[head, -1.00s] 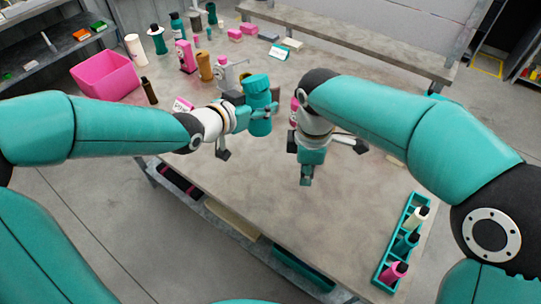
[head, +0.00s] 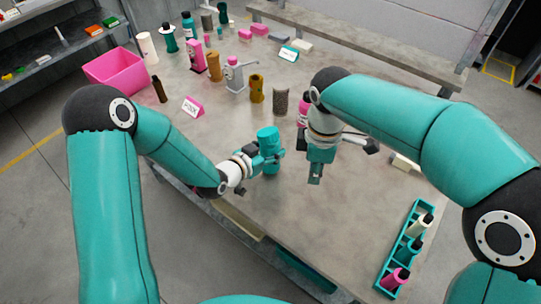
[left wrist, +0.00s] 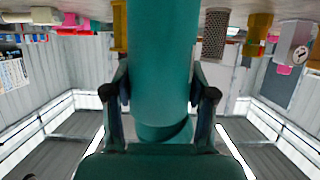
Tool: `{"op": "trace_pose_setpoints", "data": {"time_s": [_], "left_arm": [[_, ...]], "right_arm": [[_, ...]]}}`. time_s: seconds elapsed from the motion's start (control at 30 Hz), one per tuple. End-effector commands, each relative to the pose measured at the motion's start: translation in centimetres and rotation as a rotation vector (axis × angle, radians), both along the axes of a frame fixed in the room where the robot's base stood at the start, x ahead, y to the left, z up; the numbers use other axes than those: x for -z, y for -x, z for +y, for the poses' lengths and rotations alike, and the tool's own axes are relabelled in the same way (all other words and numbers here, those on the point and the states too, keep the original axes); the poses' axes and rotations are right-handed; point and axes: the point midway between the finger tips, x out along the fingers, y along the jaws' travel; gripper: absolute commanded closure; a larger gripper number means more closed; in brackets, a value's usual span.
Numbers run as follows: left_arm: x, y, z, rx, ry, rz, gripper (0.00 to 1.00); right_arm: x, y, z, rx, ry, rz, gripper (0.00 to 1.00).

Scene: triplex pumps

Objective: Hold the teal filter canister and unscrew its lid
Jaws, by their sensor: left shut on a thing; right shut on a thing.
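The teal filter canister (head: 269,157) stands roughly upright in my left gripper (head: 268,158), over the middle of the table. Its teal lid (head: 268,133) is on top. In the left wrist view the canister (left wrist: 160,70) fills the middle, with a finger on each side. I cannot tell whether its base touches the table. My right gripper (head: 315,180) is right of the canister, pointing down and apart from it. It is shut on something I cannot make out.
A pink bottle (head: 303,110) is partly hidden behind my right gripper. A brown cylinder (head: 257,90) and a grey textured cylinder (head: 281,99) stand behind the canister. A teal rack (head: 388,264) of bottles is at the right.

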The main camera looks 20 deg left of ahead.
Motion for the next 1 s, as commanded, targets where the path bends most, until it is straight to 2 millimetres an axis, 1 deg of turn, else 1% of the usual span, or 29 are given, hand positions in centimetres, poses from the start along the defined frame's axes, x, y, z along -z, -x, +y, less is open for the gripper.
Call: {"op": "trace_pose_setpoints", "data": {"time_s": [0.1,0.23,0.47,0.5,0.57,0.6,0.63,1.0], "left_arm": [[1.7,0.1,0.0,-0.001,0.001,0.006,1.00],[3.1,0.0,0.0,-0.002,0.001,0.004,1.00],[3.3,0.0,0.1,-0.002,0.000,0.001,1.00],[3.4,0.1,0.1,-0.002,0.001,0.002,0.41],[3.4,0.1,0.1,-0.002,0.001,0.002,0.31],[3.4,0.1,0.1,-0.002,0.001,0.002,0.24],[3.4,0.1,0.1,-0.002,0.001,0.002,0.19],[3.3,0.2,0.2,-0.003,0.000,0.002,0.19]], "right_arm": [[-0.3,0.0,0.0,0.000,0.000,0.000,1.00],[-0.5,0.0,0.0,-0.001,0.000,0.000,1.00],[-0.5,0.0,0.1,-0.001,0.000,0.000,1.00],[-0.5,0.0,0.1,-0.002,0.000,0.000,1.00],[-0.5,0.0,0.1,-0.002,0.000,0.000,1.00],[-0.5,0.0,0.1,-0.002,0.000,0.000,1.00],[-0.5,0.0,0.1,-0.002,0.000,0.000,1.00],[-0.4,0.0,0.1,-0.003,0.000,0.000,1.00]]}}
